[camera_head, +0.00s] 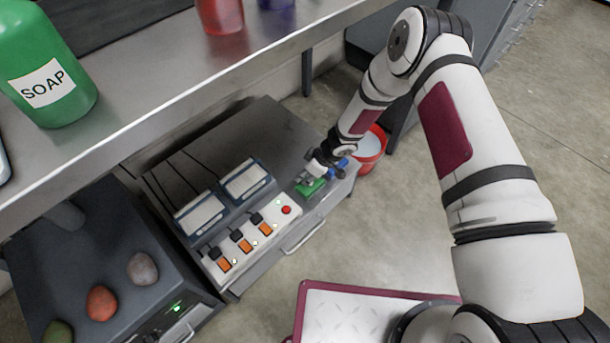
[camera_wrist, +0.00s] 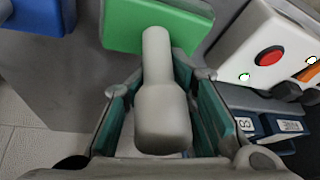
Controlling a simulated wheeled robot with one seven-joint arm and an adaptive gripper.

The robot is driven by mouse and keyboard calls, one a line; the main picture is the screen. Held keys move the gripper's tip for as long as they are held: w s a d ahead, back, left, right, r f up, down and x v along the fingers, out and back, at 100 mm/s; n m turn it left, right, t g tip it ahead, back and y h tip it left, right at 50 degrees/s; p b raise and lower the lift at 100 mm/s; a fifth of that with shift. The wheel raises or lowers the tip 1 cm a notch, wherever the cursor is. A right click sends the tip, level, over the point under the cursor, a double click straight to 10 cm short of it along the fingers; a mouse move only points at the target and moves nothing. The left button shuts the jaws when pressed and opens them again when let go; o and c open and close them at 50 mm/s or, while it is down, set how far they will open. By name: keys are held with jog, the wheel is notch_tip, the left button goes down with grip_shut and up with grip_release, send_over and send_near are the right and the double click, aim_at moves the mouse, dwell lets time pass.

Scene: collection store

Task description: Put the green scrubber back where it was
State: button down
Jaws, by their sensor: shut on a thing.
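The green scrubber (camera_head: 309,188) is at the right end of the low grey cabinet top (camera_head: 262,128), beyond the power strip. In the wrist view its green head (camera_wrist: 125,25) is at the top, and its pale grey handle (camera_wrist: 162,105) runs down between my fingers. My gripper (camera_head: 314,174) is shut on that handle; in the wrist view the fingers (camera_wrist: 163,100) stand on both sides of it. I cannot tell whether the head touches the cabinet top. A blue scrubber-like thing (camera_head: 341,166) is just right of it, and it also shows in the wrist view (camera_wrist: 38,14).
A red bucket (camera_head: 369,150) is on the floor. A metal shelf (camera_head: 180,85) with a soap bottle (camera_head: 45,65) overhangs the left.

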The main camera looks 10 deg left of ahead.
jog(key=shift+f, duration=0.15)
jog(key=c, duration=1.3)
grip_release()
jog(key=w+p+v, duration=0.1)
jog(key=p+v, duration=0.3)
jog(key=v, duration=0.8)
jog(key=shift+s, duration=0.45)
